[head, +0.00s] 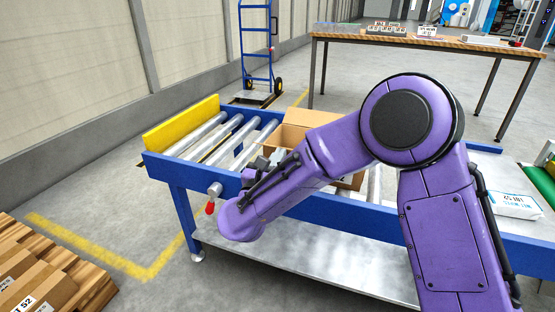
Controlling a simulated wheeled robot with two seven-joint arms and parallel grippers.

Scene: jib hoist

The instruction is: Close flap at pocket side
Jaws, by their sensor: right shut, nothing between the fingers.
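An open brown cardboard box (290,133) sits on the roller conveyor, partly hidden behind my right arm. Its far part and a bit of its near right side (352,181) show. Most of its inside and the near flaps are hidden, so I cannot tell how each flap stands. My right gripper (276,158) is at the left side of the box, low near its edge. It is shut and empty. I cannot tell whether it touches the cardboard. My left gripper is not in view.
The conveyor has a blue frame (181,165), bare rollers (225,138) left of the box and a yellow end stop (182,124). A red-handled lever (210,207) sticks out in front. A white labelled packet (512,204) lies at right. Cartons (40,290) are at lower left.

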